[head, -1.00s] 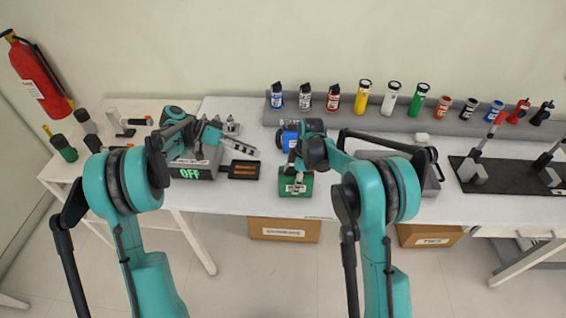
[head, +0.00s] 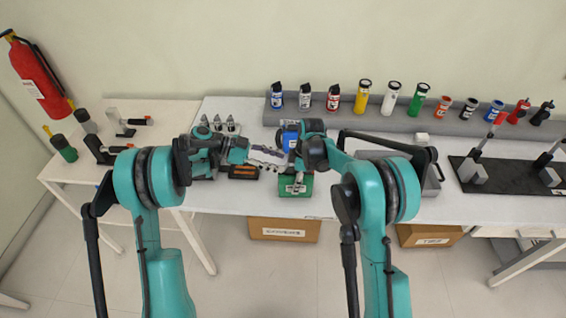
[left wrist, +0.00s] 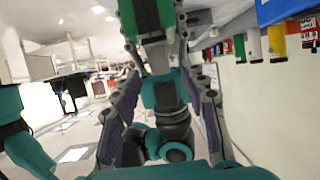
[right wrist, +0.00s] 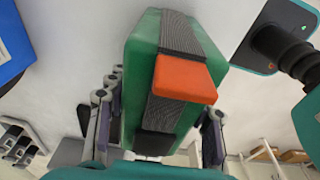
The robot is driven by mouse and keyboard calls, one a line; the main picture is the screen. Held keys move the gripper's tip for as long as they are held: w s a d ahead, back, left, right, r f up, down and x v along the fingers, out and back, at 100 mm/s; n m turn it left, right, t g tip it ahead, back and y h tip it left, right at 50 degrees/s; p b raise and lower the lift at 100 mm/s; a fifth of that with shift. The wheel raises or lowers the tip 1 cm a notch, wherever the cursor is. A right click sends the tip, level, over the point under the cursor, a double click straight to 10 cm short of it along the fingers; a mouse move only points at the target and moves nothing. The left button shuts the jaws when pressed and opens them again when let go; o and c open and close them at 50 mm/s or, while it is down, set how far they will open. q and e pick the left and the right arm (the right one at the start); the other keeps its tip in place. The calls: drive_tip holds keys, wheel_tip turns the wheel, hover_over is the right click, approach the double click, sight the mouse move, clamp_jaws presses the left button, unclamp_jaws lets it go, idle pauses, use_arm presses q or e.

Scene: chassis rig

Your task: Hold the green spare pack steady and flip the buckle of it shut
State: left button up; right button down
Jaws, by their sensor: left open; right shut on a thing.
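The green spare pack (head: 296,187) is at the front edge of the white bench. My right gripper (head: 295,177) is shut on it, with one finger along each side in the right wrist view. There the pack (right wrist: 142,60) carries a dark webbing strap (right wrist: 180,35) and an orange buckle (right wrist: 185,79) over the strap. I cannot tell the buckle's exact angle. My left gripper (head: 279,160) is open and empty, just left of and behind the pack. In the left wrist view the pack (left wrist: 147,18) shows at the top between the spread fingers; the buckle is not seen there.
A blue pack (head: 291,140) stands close behind the green one. A dark tray with orange inside (head: 244,172) lies to the left. A metal case (head: 432,180) sits to the right. Several cylinders line the grey back ledge (head: 345,118).

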sight(286, 166)
use_arm(q)
drive_tip(key=shift+x, duration=1.35)
clamp_jaws()
drive_tip(key=shift+d+y, duration=0.35)
drive_tip(key=shift+y, duration=0.65)
drive_tip(key=shift+d+y, duration=0.1)
drive_tip(key=shift+y, duration=0.4)
unclamp_jaws()
